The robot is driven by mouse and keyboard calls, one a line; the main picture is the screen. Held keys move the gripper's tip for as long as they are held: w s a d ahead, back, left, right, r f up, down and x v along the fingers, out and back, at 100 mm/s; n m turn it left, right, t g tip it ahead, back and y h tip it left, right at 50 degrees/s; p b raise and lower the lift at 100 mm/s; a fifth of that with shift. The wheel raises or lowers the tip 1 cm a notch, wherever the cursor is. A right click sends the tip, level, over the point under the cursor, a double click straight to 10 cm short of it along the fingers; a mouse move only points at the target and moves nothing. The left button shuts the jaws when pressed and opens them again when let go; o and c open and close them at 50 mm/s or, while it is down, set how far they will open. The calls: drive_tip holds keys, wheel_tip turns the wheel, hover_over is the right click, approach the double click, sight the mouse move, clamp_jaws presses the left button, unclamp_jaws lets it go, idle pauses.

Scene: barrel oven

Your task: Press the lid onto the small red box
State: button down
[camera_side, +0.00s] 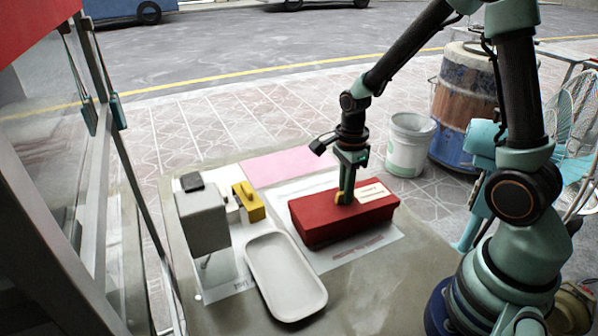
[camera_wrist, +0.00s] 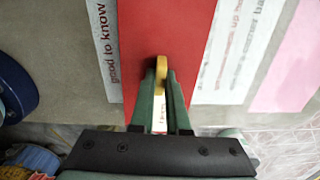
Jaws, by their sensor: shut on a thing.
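The red box (camera_side: 318,226) stands on a printed white sheet on the table in the side view. Its red top, the lid (camera_side: 312,203), carries a white label and a small yellow knob (camera_side: 339,198). No clear gap shows between lid and box, and I cannot tell how tightly they fit. My gripper (camera_side: 346,194) points down at the middle of the lid and is shut on the knob. In the wrist view the red lid (camera_wrist: 168,28) runs up the picture, with the yellow knob (camera_wrist: 161,70) between the fingertips of my gripper (camera_wrist: 160,82).
A pale oblong tray (camera_side: 316,300) lies left of the box. Beyond it are a grey block-shaped device (camera_side: 203,220) and a yellow object (camera_side: 249,203). A pink sheet (camera_side: 288,165) lies behind. A bucket (camera_side: 408,150) and a barrel (camera_side: 463,100) stand off the table.

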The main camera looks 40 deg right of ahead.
drive_tip(key=shift+f, duration=0.85)
idle(1.0)
drive_tip(key=shift+c, duration=1.3)
unclamp_jaws()
drive_tip(key=shift+r, duration=3.5)
clamp_jaws()
